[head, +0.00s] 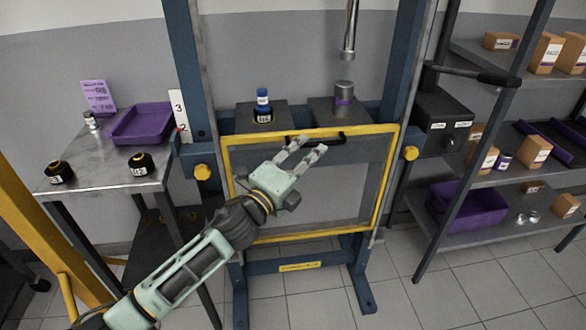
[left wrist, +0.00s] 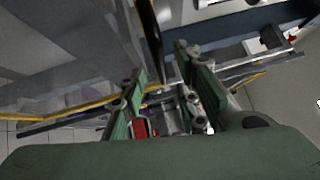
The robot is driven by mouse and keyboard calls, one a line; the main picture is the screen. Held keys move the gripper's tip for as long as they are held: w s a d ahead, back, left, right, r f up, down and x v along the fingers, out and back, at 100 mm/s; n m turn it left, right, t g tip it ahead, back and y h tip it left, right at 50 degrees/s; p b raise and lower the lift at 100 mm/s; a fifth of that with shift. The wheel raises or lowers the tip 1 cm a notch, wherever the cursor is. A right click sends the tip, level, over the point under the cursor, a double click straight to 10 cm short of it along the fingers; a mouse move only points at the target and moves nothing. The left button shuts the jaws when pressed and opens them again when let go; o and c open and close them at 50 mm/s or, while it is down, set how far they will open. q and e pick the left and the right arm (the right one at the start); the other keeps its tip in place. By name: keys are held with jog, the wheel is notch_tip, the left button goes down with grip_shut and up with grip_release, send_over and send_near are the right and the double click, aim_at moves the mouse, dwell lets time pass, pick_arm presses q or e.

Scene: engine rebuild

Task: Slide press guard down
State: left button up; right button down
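The press guard (head: 386,183) is a clear panel in a yellow frame at the front of the blue press (head: 180,60). Its top bar lies just below the press bed, so the bed and the things on it show above the guard. A black handle (head: 333,139) sits on the top bar. My left gripper (head: 312,146) is in front of the guard, with its fingertips close to the handle. Its fingers stand apart and hold nothing I can see. The left wrist view also shows the left gripper (left wrist: 160,62) open; a dark bar (left wrist: 150,38) lies beyond the fingertips. I cannot tell whether they touch it. My right gripper is out of view.
A metal table (head: 100,180) with a purple tray (head: 143,124) is at left. Shelves (head: 500,227) with boxes are at right. A black lever (head: 470,74) sticks out rightward.

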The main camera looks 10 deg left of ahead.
pick_arm(q)
jog(key=r+v, duration=0.1)
jog(key=v, duration=0.6)
jog(key=shift+f, duration=0.5)
jog(key=shift+s, duration=0.1)
